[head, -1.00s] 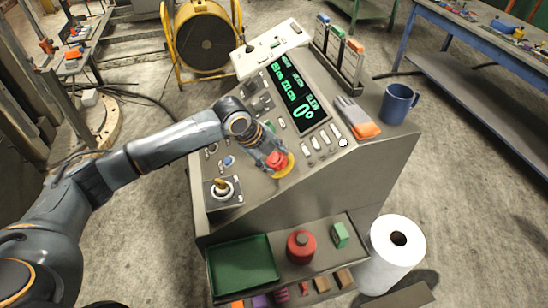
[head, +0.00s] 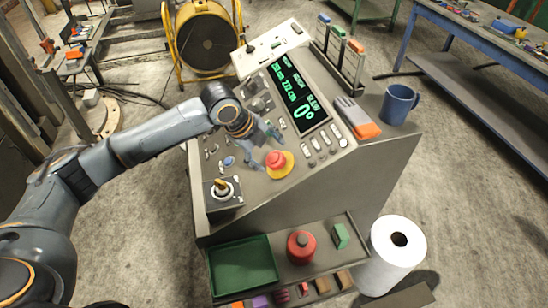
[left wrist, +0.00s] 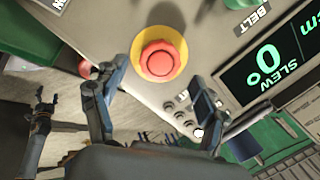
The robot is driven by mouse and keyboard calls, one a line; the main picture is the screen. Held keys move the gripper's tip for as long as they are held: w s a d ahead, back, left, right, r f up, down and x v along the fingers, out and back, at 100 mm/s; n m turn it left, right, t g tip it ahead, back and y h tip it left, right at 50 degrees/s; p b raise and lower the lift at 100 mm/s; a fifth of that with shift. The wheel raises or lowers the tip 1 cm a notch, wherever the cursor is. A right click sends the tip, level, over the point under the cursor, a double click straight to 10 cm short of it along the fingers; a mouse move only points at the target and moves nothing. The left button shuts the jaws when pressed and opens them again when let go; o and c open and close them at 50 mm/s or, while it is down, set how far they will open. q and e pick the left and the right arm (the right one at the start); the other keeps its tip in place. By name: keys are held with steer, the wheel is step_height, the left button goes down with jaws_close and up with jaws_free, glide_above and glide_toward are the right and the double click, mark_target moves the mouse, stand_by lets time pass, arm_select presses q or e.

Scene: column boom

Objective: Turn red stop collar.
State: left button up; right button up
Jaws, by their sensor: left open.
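The red stop button with its collar (head: 276,159) stands on a yellow round base (head: 287,170) on the sloped console panel. It also shows in the left wrist view (left wrist: 159,61), on its yellow ring (left wrist: 178,42), beyond the fingertips. My left gripper (head: 272,135) is open and empty, just above and behind the button in the head view, apart from it. In the left wrist view my left gripper (left wrist: 162,82) shows its two fingers spread on either side, below the button.
A joystick (head: 222,188) stands left of the button, and a green-lit display (head: 298,97) lies behind it. A blue mug (head: 398,104) and gloves (head: 357,117) are on the console's right side. A shelf below holds a green tray (head: 243,265) and a red canister (head: 301,246).

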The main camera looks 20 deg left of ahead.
arm_select(q)
steer(key=v, duration=0.7)
steer(key=shift+s, duration=0.15)
steer(key=shift+a+r, duration=0.1)
